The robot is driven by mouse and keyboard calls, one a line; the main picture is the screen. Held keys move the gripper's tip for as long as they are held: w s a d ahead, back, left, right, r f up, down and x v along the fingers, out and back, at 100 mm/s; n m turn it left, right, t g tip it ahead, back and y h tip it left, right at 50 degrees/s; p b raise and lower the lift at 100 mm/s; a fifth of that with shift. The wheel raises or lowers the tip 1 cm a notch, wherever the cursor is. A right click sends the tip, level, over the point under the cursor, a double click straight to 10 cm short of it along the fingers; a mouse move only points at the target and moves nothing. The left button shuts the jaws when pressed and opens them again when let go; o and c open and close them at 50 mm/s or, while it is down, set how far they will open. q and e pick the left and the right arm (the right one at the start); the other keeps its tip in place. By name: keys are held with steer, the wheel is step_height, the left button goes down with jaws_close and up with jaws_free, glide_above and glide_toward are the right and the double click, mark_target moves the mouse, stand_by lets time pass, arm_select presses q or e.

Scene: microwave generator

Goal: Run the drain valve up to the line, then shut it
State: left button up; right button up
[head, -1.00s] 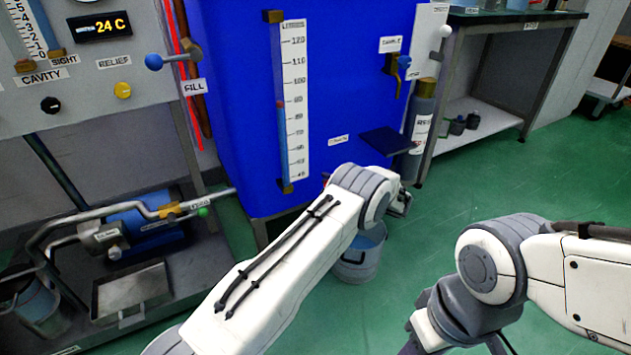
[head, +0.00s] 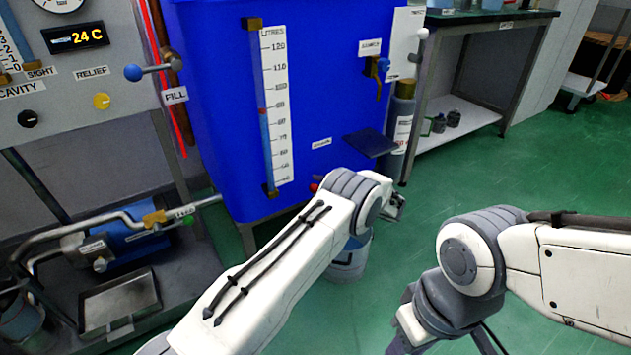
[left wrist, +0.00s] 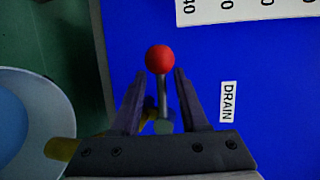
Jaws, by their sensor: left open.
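The drain valve's lever has a red ball knob (left wrist: 159,59) on a grey stem, in front of the blue tank's wall. My left gripper (left wrist: 158,74) is open, with one finger on each side of the stem, showing gaps to it. The knob stands just past the fingertips. The DRAIN label (left wrist: 228,101) is to the right. In the head view my left arm hides most of the valve. The tank's litre gauge (head: 276,105) has a red mark near 90; the liquid level is hard to tell. My right gripper is out of view below the head picture.
A bucket (head: 347,262) stands on the floor below the tank, and its rim shows in the left wrist view (left wrist: 62,108). A brass-coloured pipe (left wrist: 61,149) points towards it. The FILL lever (head: 134,72) has a blue knob. A dark shelf (head: 371,142) juts from the tank.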

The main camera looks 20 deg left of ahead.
arm_select(q)
steer(key=p+v, duration=0.2)
steer(key=v, duration=0.5)
steer(key=shift+d+p, duration=0.3)
steer(key=shift+d, duration=0.1)
steer(key=shift+s+r, duration=0.1)
steer(key=s+d+r+g+h+p, duration=0.2)
steer(key=s+d+r+h+p, duration=0.15)
steer(key=s+r, duration=0.45)
steer(key=s+d+r+m+g+h+p, duration=0.1)
steer(key=s+d+r+h+p, duration=0.2)
steer(key=s+r, duration=0.65)
steer(key=s+r+m+g+h+p, duration=0.15)
steer(key=s+r+h+p, duration=0.3)
steer(key=s, duration=0.95)
steer(key=s+d+r+g+h+p, duration=0.2)
steer(key=s+r+h, duration=0.4)
steer(key=s, duration=0.6)
step_height(320, 180, up, 39)
steer(key=y+p, duration=0.1)
steer(key=p, duration=3.7)
steer(key=shift+f, duration=0.2)
steer(key=shift+t, duration=0.25)
